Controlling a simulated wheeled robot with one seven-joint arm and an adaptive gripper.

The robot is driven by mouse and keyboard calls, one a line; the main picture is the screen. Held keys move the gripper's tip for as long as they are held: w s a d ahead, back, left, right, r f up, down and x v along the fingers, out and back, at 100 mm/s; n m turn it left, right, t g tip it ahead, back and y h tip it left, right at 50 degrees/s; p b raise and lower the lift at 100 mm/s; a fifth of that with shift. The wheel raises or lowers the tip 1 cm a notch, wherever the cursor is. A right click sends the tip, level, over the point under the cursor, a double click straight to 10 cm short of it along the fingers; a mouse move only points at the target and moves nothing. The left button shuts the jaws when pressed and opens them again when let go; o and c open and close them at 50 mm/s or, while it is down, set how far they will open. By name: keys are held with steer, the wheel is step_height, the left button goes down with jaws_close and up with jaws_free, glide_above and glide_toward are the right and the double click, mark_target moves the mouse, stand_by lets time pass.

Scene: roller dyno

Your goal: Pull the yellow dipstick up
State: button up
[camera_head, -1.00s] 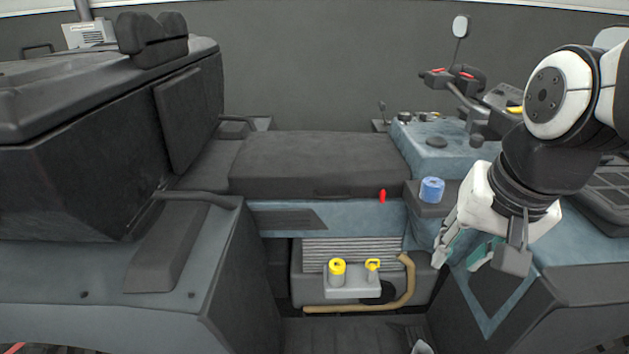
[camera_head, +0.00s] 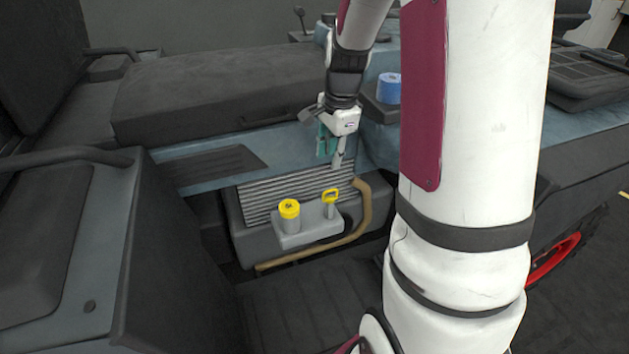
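The yellow dipstick (camera_head: 330,196) has a small ring-like handle and stands upright in a grey block (camera_head: 309,229) low in the vehicle's side opening. My gripper (camera_head: 331,162) hangs just above the dipstick handle, pointing down, and looks apart from it. Its fingers show a gap between them, with teal on the left one, and nothing is seen between them.
A yellow cap (camera_head: 289,208) sits on the same block, close left of the dipstick. A tan hose (camera_head: 362,212) curves around the right side. A ribbed grille (camera_head: 270,200) lies behind. A blue roll-shaped object (camera_head: 388,88) stands on the ledge above right.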

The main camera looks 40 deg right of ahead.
mark_target(326, 192)
steer(key=f+b, duration=0.1)
steer(key=f, duration=0.3)
steer(key=w+f+b, duration=0.1)
steer(key=f, duration=0.3)
steer(key=f+b, duration=0.1)
steer(key=f, duration=0.3)
steer(key=shift+w+d, duration=0.15)
steer(key=shift+w, duration=0.2)
steer(key=shift+c, duration=0.3)
jaws_close()
